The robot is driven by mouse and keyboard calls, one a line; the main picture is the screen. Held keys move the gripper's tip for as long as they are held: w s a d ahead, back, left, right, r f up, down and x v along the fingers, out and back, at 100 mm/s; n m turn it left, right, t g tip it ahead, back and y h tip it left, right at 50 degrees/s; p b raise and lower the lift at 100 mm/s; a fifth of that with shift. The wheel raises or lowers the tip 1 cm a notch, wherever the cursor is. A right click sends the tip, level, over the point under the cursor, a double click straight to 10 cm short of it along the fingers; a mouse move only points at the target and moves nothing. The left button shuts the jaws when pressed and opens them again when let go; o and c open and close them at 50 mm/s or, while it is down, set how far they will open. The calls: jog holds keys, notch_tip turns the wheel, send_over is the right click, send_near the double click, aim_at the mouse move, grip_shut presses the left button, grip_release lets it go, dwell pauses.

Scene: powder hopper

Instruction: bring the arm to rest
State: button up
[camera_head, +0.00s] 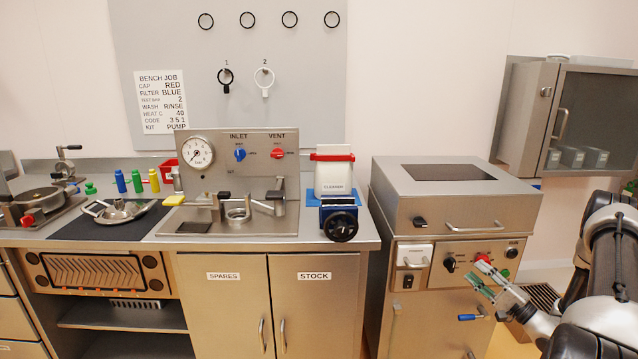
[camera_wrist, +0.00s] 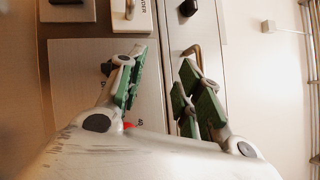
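My gripper (camera_head: 482,275) is at the lower right of the head view, at the end of my dark and silver arm. It is in front of the steel cabinet unit (camera_head: 455,215) with the control panel. In the wrist view my gripper (camera_wrist: 164,78) shows two green-padded fingers held apart, with nothing between them. Behind the fingers are pale panel faces and a metal handle (camera_wrist: 192,50). I cannot tell the exact gap between the fingertips and the panel.
A blue-handled lever (camera_head: 470,317) sticks out below the panel near my gripper. A wall cabinet (camera_head: 580,115) hangs above my arm. Floor shows at the right.

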jog(key=s+a+g+y, duration=0.3)
jog(key=s+a+g, duration=0.4)
jog(key=s+g, duration=0.1)
jog(key=s+a+r+n+g+h, duration=0.35)
jog(key=s+r+g, duration=0.35)
jog(key=s+g, duration=0.3)
jog(key=s+d+r+n+g+h, duration=0.1)
jog(key=s+r+n+h, duration=0.4)
jog(key=s+r+h, duration=0.7)
jog(key=s+a+r+n+t, duration=0.1)
jog(key=a+r+n+t, duration=0.1)
jog(key=r, duration=0.5)
jog(key=s+a+r+n+t, duration=0.2)
jog(key=r+n+t, duration=0.1)
jog(key=r, duration=0.4)
jog(key=shift+a+t, duration=0.2)
jog(key=shift+t, duration=0.1)
jog(key=shift+y, duration=0.25)
